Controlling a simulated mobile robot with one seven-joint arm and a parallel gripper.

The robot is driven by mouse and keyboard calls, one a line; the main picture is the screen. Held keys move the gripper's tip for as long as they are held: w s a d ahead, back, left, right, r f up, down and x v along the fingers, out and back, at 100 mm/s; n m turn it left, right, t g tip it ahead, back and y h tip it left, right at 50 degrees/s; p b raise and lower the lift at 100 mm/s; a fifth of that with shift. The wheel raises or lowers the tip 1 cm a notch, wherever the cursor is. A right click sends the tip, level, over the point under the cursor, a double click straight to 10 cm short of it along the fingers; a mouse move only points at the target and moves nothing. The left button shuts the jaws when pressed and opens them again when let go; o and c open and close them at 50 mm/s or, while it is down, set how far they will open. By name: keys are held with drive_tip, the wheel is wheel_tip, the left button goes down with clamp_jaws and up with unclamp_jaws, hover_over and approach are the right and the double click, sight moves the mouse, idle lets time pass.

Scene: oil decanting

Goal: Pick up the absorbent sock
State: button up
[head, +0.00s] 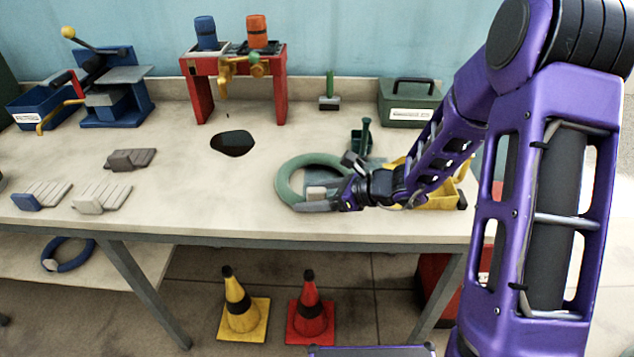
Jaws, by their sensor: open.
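A pale green ring (284,180), which looks like the absorbent sock, lies flat on the table right of centre. My gripper (314,199) is low over the near side of this ring, its fingers reaching in from the right. The gripper is open. The fingers and wrist hide part of the ring's near and right sides. I cannot tell whether the fingers touch it or whether its tube lies between them.
A dark oil puddle (233,144) lies left of the ring. A red stand (281,96) with blue and orange containers is behind it. A yellow tray (447,195) sits right, partly behind my arm. Grey pads (102,198) lie left; a blue ring (69,255) is on the lower shelf.

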drive_tip(key=shift+x, duration=1.5)
drive_tip(key=shift+d, duration=0.1)
clamp_jaws()
